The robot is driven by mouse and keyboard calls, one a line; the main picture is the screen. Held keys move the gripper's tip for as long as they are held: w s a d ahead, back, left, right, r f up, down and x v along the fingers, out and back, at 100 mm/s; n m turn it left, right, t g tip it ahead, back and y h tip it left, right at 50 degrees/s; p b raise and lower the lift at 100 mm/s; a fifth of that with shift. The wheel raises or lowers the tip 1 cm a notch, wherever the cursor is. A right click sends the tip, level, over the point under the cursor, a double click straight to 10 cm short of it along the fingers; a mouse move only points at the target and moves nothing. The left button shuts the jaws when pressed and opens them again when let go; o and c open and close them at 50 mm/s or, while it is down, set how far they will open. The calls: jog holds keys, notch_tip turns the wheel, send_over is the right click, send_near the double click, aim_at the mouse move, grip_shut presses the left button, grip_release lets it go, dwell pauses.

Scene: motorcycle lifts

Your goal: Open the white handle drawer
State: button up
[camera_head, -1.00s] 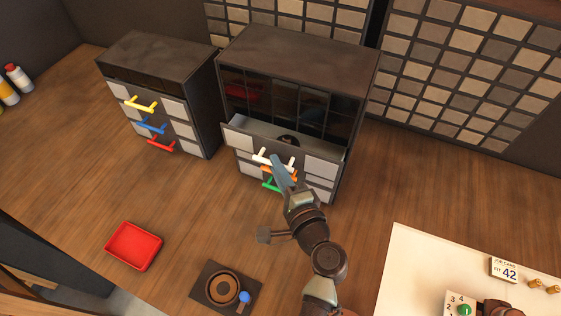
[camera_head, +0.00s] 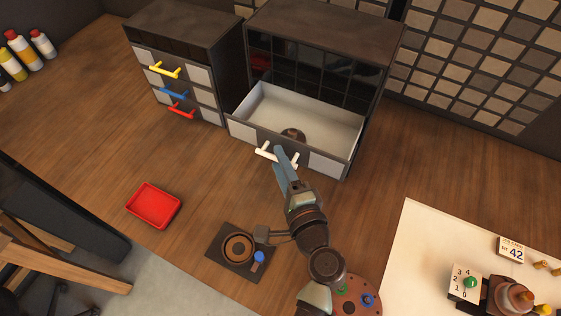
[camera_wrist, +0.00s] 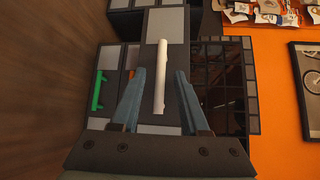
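The white handle (camera_head: 264,153) is on the front of the top drawer (camera_head: 240,131) of the right cabinet (camera_head: 325,37). That drawer stands well out, its pale inside showing, with a dark round item (camera_head: 293,134) lying in it near the front. My gripper (camera_head: 285,152) is at the handle. In the wrist view its two blue-grey fingers (camera_wrist: 161,78) are spread on either side of the white handle (camera_wrist: 160,88), with a gap on each side. The green handle (camera_wrist: 98,90) and part of an orange one (camera_wrist: 131,75) show to the left there.
A left cabinet (camera_head: 185,22) has yellow, blue and red handles on closed drawers. A red tray (camera_head: 153,206) and a dark plate with a round ring (camera_head: 239,249) lie on the wooden top. A white mat (camera_head: 420,240) with a numbered block is at right.

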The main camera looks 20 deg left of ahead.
jog(key=b+v, duration=0.4)
jog(key=v, duration=0.9)
jog(key=w+d+r+n+t+h+b, duration=0.1)
jog(key=w+d+r+n+t+h, duration=0.2)
jog(key=w+r, duration=0.5)
jog(key=w+r+n+t+h, duration=0.25)
jog(key=w+r+n, duration=0.2)
jog(key=r, duration=0.75)
jog(key=s+d+r+n+t+h, duration=0.1)
jog(key=s+r+t+h, duration=0.2)
jog(key=r, duration=1.1)
jog(key=s+d+r+n+t+h, duration=0.2)
jog(key=s+r+t, duration=0.4)
jog(key=r, duration=0.9)
jog(key=shift+s+t+h+b, duration=0.2)
jog(key=shift+t+h+b, duration=0.1)
jog(key=shift+t+h, duration=0.2)
